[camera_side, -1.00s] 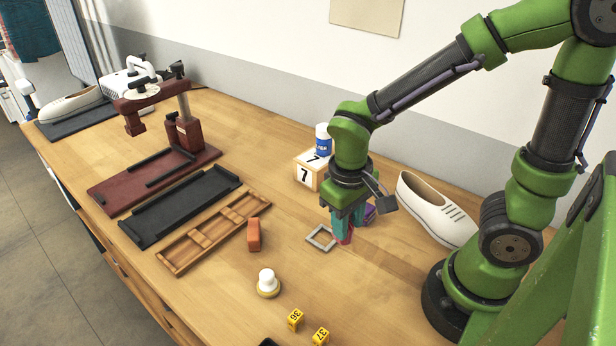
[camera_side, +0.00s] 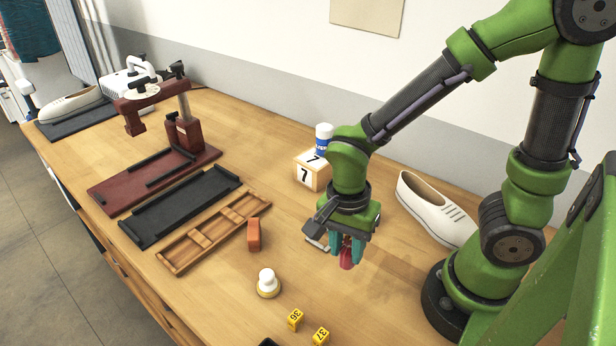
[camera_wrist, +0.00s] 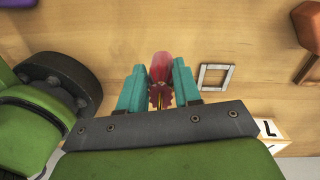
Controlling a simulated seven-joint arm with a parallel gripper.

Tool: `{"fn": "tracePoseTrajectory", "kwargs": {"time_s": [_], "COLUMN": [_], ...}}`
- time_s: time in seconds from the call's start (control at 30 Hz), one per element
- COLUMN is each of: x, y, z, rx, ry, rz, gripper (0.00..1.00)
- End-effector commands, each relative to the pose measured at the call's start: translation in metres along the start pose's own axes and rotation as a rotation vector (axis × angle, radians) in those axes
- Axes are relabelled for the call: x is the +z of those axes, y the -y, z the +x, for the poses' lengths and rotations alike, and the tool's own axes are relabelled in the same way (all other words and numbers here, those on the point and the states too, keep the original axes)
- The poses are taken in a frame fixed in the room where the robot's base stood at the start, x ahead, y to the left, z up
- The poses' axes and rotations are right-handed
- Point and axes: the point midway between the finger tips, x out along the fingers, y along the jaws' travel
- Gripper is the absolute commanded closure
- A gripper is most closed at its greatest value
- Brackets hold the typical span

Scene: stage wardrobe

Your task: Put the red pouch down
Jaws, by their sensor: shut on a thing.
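The red pouch (camera_side: 346,259) is between the teal fingers of my gripper (camera_side: 347,252), which is shut on it. In the wrist view the pouch (camera_wrist: 161,67) has a rounded red body with a gathered end towards the palm, between the two fingertips (camera_wrist: 160,82). The pouch hangs below the fingers over bare wood; I cannot tell whether it touches the table. A grey square frame (camera_wrist: 216,77) lies flat beside it, to the right in the wrist view.
An orange-red block (camera_side: 253,235), a white knob (camera_side: 267,281) and yellow number markers (camera_side: 295,319) are left of my gripper. A numbered box (camera_side: 309,174) with a blue-and-white jar (camera_side: 323,139) and a white shoe (camera_side: 437,209) stand behind. Bare wood lies in front.

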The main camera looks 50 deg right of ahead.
Motion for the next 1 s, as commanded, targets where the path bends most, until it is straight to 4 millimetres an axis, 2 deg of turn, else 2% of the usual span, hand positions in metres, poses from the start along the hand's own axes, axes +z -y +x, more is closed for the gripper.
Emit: {"fn": "tracePoseTrajectory", "kwargs": {"time_s": [0.3, 0.7, 0.73, 0.87, 1.0], "x": [0.000, 0.000, 0.000, 0.000, 0.000], "y": [0.001, 0.002, 0.003, 0.003, 0.003], "z": [0.038, 0.042, 0.042, 0.042, 0.042], "rx": [0.003, 0.000, -0.001, -0.001, -0.001], "ry": [0.000, 0.000, 0.000, 0.000, 0.000], "rz": [-0.001, -0.002, -0.002, -0.002, -0.002], "gripper": [0.96, 0.96, 0.63, 0.43, 0.41]}}
